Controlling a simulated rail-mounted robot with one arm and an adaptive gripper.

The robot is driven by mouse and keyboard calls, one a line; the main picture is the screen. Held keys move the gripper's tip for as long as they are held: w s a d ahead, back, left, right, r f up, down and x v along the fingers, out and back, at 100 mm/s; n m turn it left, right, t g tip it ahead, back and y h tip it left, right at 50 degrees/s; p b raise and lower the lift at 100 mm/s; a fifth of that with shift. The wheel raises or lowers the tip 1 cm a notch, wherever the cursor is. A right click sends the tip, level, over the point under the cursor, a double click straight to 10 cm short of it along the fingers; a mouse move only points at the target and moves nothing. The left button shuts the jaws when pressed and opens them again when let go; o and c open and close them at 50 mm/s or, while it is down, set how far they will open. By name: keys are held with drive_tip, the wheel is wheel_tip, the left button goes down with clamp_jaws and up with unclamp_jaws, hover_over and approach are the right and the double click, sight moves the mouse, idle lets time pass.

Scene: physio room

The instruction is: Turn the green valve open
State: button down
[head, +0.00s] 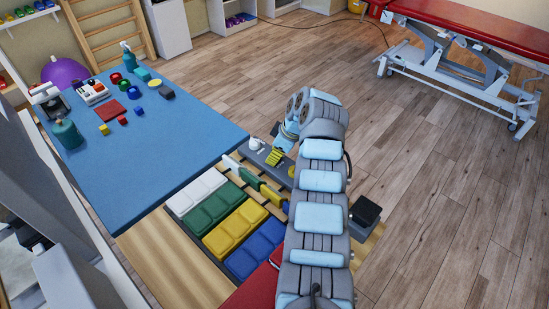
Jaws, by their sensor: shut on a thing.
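A grey panel (263,151) with small fittings stands beyond the coloured trays, beside my arm. On it are a white fitting and a yellow-green ribbed piece (274,157). My gripper (284,139) reaches down to this panel, mostly hidden by my wrist. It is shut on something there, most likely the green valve. The valve's handle is largely covered, and its angle cannot be made out.
White, green, yellow and blue trays (235,232) lie in a row in front of the panel, with coloured bars between. A blue mat (160,140) at the left bears small toys and bottles. A dark box (365,211) stands right of my arm. The floor (440,150) at the right is clear.

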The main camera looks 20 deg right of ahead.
drive_tip(key=shift+f+n+g+b, duration=0.25)
drive_tip(key=shift+n+b, duration=0.65)
drive_tip(key=shift+b, duration=0.95)
drive_tip(key=c, duration=0.6)
unclamp_jaws()
drive_tip(key=shift+r, duration=0.1)
drive_tip(key=shift+c, duration=0.2)
drive_tip(key=shift+y, duration=0.3)
drive_tip(key=shift+r, duration=0.15)
drive_tip(key=v, duration=1.1)
drive_tip(key=shift+d+r, duration=0.15)
drive_tip(key=shift+r, duration=0.25)
drive_tip(key=shift+s, duration=0.1)
